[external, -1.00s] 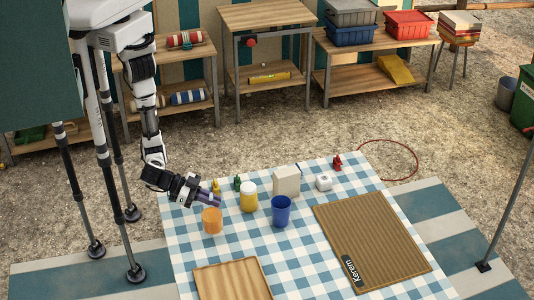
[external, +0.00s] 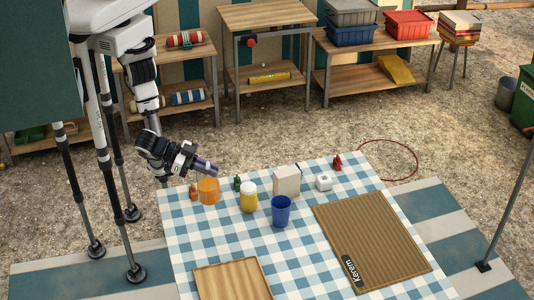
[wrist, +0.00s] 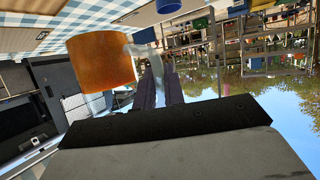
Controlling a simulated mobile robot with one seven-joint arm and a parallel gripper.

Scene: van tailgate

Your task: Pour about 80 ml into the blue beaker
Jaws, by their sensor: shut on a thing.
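The blue beaker (external: 281,212) stands upright on the blue-and-white checked cloth, right of the yellow jar.
A yellow jar with a white lid (external: 248,197) stands between vessel and beaker. A cream box (external: 286,181), a white block (external: 324,182), and small orange (external: 193,192), green (external: 237,184) and red (external: 337,162) items stand around. A brown mat (external: 375,240) and wooden board (external: 232,280) lie nearer.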

